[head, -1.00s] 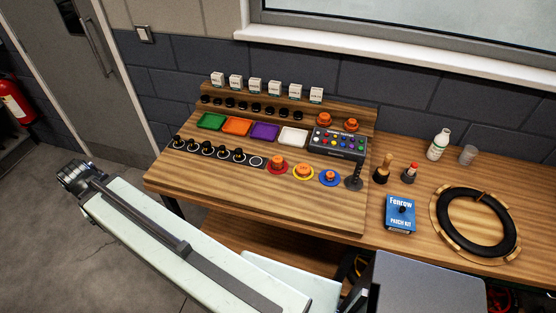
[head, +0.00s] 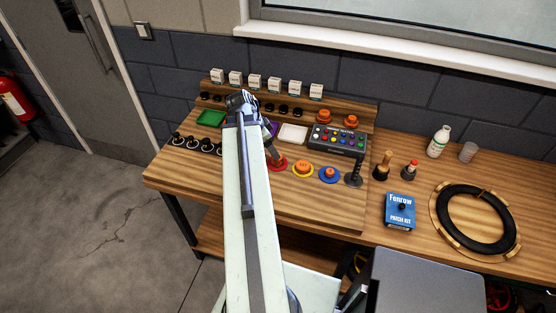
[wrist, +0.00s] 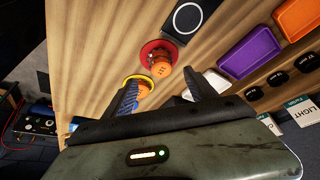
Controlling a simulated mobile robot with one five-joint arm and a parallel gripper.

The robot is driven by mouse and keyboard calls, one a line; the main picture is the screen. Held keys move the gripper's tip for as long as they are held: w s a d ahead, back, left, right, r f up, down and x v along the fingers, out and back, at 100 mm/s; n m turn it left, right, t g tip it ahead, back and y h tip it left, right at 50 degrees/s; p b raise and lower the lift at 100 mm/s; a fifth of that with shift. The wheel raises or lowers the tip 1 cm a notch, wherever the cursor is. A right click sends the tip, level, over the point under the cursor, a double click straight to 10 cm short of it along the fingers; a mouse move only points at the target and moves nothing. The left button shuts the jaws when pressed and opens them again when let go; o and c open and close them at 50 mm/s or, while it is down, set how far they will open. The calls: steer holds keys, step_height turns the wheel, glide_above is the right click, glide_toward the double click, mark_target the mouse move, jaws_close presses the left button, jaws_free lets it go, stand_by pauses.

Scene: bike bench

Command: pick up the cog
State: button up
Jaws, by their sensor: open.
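No part is plainly marked as the cog, and I cannot tell which one it is. Small orange knob-like parts sit on a red disc (head: 279,168), a yellow disc (head: 303,170) and a blue disc (head: 329,175) on the wooden bench board. In the wrist view, the orange part on the red disc (wrist: 159,67) shows between my finger ends, with the one on the yellow disc (wrist: 139,87) to its lower left. My gripper (wrist: 160,80) is open and looks empty.
Green (head: 211,118) and white (head: 293,134) trays lie behind. A blue patch kit box (head: 400,211) and a black ring (head: 476,219) lie right. The board's front is clear.

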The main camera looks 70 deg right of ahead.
steer(key=b+x, duration=0.4)
steer(key=x, duration=0.2)
steer(key=shift+d+b, duration=0.2)
steer(key=shift+b, duration=0.15)
steer(key=shift+r, duration=0.15)
steer(key=shift+c, duration=0.4)
jaws_close()
steer(key=shift+r+p, duration=0.15)
steer(key=shift+p, duration=0.15)
